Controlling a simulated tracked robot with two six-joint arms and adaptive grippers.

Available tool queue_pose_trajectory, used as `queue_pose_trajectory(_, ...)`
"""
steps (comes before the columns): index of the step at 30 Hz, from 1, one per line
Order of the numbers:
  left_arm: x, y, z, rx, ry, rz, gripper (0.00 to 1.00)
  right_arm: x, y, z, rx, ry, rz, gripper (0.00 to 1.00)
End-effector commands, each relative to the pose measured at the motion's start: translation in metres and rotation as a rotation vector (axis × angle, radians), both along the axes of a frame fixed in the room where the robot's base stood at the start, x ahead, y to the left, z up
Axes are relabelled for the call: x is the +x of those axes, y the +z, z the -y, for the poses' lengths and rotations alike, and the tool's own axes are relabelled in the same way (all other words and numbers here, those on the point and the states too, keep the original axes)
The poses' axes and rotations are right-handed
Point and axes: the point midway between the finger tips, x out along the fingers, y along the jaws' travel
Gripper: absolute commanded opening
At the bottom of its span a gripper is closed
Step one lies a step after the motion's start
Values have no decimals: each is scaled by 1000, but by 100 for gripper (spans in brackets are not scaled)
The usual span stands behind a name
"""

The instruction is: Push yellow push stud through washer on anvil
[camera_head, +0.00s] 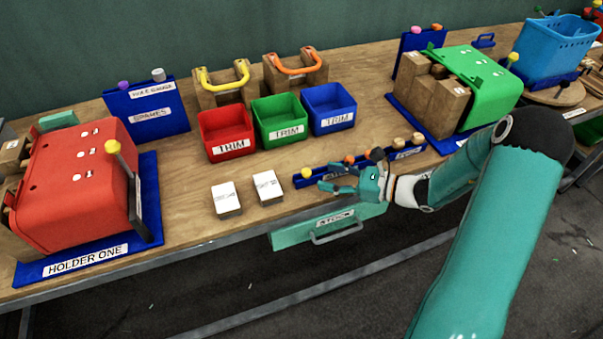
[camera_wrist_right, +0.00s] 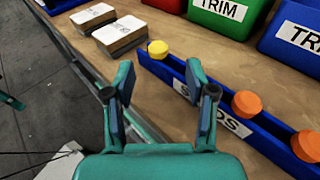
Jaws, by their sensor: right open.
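The yellow push stud (camera_head: 306,173) stands at the left end of a blue rack (camera_head: 327,172) on the bench. In the right wrist view the yellow stud (camera_wrist_right: 157,48) is just beyond my fingertips, and the rack (camera_wrist_right: 240,124) carries a partly hidden label ending in "DS". My right gripper (camera_head: 330,178) is open and empty beside the rack's left part. I cannot make out the washer or the anvil. My left gripper is not in view.
Orange studs (camera_wrist_right: 247,103) stand farther along the rack. Two white-topped blocks (camera_head: 226,199) lie left of it. Red, green and blue TRIM bins (camera_head: 230,153) stand behind. A red press (camera_head: 75,180) is at left, a green one (camera_head: 480,85) at right. A STOCK drawer (camera_head: 295,238) hangs below the bench edge.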

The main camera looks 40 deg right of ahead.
Motion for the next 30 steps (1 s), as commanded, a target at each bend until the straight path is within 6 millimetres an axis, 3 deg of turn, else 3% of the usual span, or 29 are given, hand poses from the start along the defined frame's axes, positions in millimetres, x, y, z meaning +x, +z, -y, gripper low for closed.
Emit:
queue_pose_trajectory(10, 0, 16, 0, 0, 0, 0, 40, 37, -2, -25, 3, 4, 1, 56)
queue_pose_trajectory(19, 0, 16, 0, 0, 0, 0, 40, 42, -5, -27, 0, 1, 0, 56)
queue_pose_trajectory(27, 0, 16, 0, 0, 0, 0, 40, 42, -4, -28, 1, 2, 1, 14)
queue_pose_trajectory(30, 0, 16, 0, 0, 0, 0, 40, 42, -4, -28, 1, 2, 1, 13)
